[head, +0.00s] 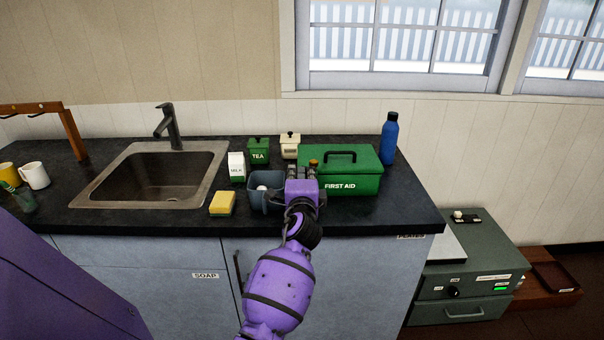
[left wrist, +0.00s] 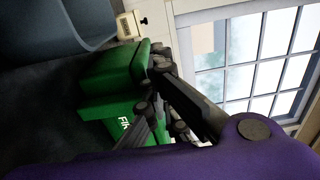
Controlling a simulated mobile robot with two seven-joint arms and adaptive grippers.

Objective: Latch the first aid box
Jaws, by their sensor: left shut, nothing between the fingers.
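The green first aid box (head: 352,180) stands on the dark counter, with a dark handle on top and white lettering on its front. Its lid looks down. My left gripper (head: 303,170) is at the box's left end, shut and empty, and hides part of that end. In the left wrist view the box (left wrist: 105,75) appears turned sideways, with the gripper fingers (left wrist: 152,92) close in front of it. I cannot tell whether they touch it. A small orange-brown piece (head: 313,162) shows beside the fingertips. I cannot make out the latch's position. My right gripper is not in view.
A blue-grey container (head: 264,199) stands just left of the gripper, with a yellow sponge (head: 222,204) beyond. A milk carton (head: 237,166), a green tea tin (head: 258,150) and a cream jar (head: 290,145) stand behind. A blue bottle (head: 389,140) is behind the box's right end.

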